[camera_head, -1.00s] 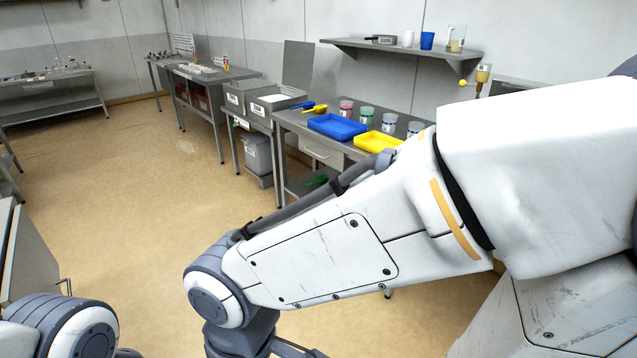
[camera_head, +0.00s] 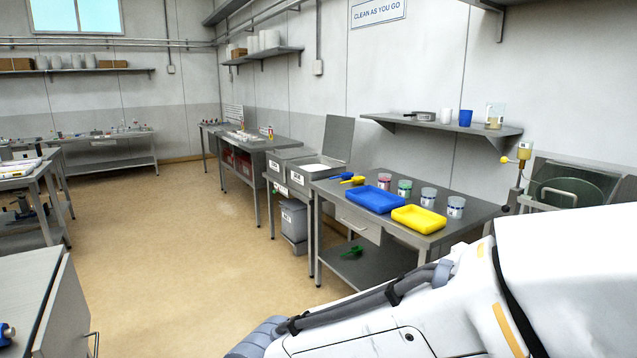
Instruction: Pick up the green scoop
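The green scoop (camera_head: 353,251) lies on the lower shelf (camera_head: 380,268) of the steel table to the right of centre, near that shelf's front left part. It is small in view, and its finer shape is hard to make out. My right arm fills the lower right of the head view and is well in front of the table. Neither of my grippers is in view. The scoop is untouched.
On the steel tabletop (camera_head: 442,238) stand a blue tray (camera_head: 376,200), a yellow tray (camera_head: 419,219), several jars, and a blue and a yellow scoop (camera_head: 354,180). A grey bin (camera_head: 294,220) stands left of it. Open floor (camera_head: 185,250) lies at left centre.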

